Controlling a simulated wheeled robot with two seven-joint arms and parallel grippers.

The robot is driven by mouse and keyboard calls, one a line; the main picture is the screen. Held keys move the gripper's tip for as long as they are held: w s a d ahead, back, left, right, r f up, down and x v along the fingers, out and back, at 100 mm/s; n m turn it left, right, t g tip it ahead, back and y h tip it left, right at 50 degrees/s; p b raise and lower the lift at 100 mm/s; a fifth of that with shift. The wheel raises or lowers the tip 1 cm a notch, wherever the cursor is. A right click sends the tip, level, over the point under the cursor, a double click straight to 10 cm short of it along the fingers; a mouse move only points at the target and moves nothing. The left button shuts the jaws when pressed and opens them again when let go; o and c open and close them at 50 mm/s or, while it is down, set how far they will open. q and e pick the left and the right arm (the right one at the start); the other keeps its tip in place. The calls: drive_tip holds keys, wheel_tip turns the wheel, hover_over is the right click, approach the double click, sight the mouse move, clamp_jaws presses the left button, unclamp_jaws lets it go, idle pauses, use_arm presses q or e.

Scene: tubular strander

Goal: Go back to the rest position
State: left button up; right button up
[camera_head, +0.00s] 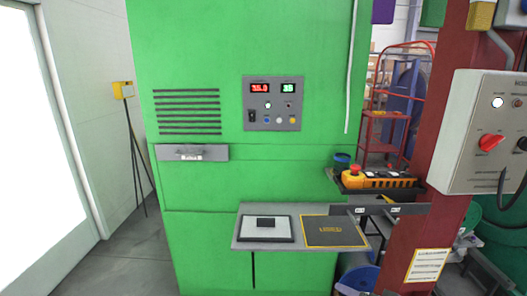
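Neither of my grippers nor my arms show in the head view. In front of me stands a green machine cabinet (270,175) with a grey control panel (272,103), which has a lit red display and a lit green display. A grey shelf (243,242) juts from the cabinet's lower front. On it, a small black block (265,223) rests on a white pad (265,235). Beside it lies a dark mat (335,231) with a yellow border and yellow lettering; nothing stands on it.
A red post (440,225) carries a grey switch box (480,130) at the right. An orange pendant (375,179) sits on a dark holder beside the cabinet. A yellow device on a tripod (124,90) stands at the left. Grey floor (120,260) is clear at the lower left.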

drive_tip(key=s+f+n+g+h, duration=0.1)
drive_tip(key=s+f+n+g, duration=0.25)
drive_tip(key=s+f, duration=0.4)
drive_tip(key=s+f+n+g+h, duration=0.2)
drive_tip(key=s+f+n+g, duration=0.15)
drive_tip(key=s, duration=0.65)
wheel_tip(320, 180, down, 24)
drive_tip(key=s+r+g, duration=0.1)
drive_tip(key=s, duration=0.1)
drive_tip(key=s+d+f, duration=0.1)
drive_tip(key=s+f, duration=0.6)
drive_tip(key=s, duration=0.1)
drive_tip(key=s+d+f+n+g, duration=0.1)
drive_tip(key=s+d+f, duration=0.1)
drive_tip(key=s+f, duration=0.5)
drive_tip(key=shift+s+d+f, duration=0.3)
drive_tip(key=shift+s+f, duration=0.05)
drive_tip(key=shift+s, duration=0.35)
